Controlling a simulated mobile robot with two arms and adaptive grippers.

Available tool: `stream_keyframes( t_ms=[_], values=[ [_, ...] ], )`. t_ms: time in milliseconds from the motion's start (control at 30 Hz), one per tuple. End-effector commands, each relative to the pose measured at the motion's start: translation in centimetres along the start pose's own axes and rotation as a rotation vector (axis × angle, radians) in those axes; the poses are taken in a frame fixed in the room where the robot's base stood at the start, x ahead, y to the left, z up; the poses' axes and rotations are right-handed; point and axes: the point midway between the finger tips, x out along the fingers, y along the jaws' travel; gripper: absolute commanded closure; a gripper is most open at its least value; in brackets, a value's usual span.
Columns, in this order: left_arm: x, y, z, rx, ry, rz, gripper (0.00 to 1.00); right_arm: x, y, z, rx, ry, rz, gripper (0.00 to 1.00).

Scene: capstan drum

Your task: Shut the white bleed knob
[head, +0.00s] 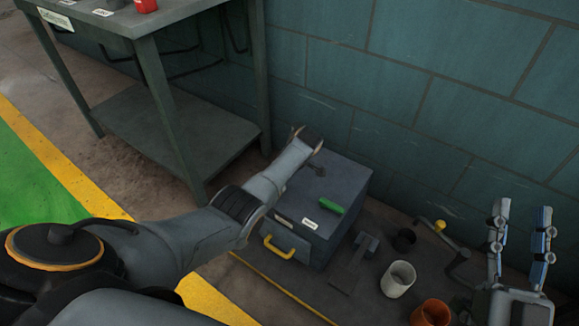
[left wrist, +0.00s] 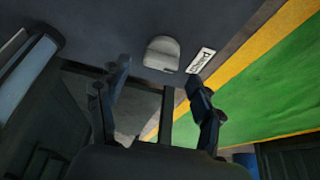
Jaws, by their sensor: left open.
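In the left wrist view the white bleed knob (left wrist: 162,53), a pale rounded cap, sits on a dark grey surface beside a small white label (left wrist: 200,60). My left gripper (left wrist: 157,72) is open, with one finger on each side of the picture below the knob. The knob appears between the fingertips; I see no contact. In the head view my left gripper (head: 306,138) is at the far left edge of a grey box (head: 345,180); the knob cannot be made out there. My right gripper (head: 522,208) is open and empty at the lower right.
The box has a green handle (head: 331,208) and a yellow handle (head: 279,247). A white cup (head: 398,279), an orange cup (head: 431,313) and a yellow-knobbed crank (head: 458,258) are right of it. A grey table (head: 190,130) stands left, a wall (head: 420,90) behind.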

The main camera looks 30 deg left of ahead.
Motion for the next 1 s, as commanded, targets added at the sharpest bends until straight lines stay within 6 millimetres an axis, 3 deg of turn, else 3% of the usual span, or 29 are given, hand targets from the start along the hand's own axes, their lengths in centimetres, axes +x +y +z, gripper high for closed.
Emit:
stream_keyframes(
  t_ms=[300,500,1000],
  values=[
    [-5.8,0.1,0.0,0.0,-0.001,0.004,0.34,0.0,0.0,0.0,0.0,0.0,0.0,0.6],
    [-8.7,0.0,0.0,-0.001,-0.001,0.001,0.34,0.0,0.0,0.0,0.0,0.0,0.0,0.6],
    [-9.6,-0.1,0.0,0.0,-0.001,-0.001,0.34,0.0,0.0,0.0,0.0,0.0,0.0,0.6]
  ],
)
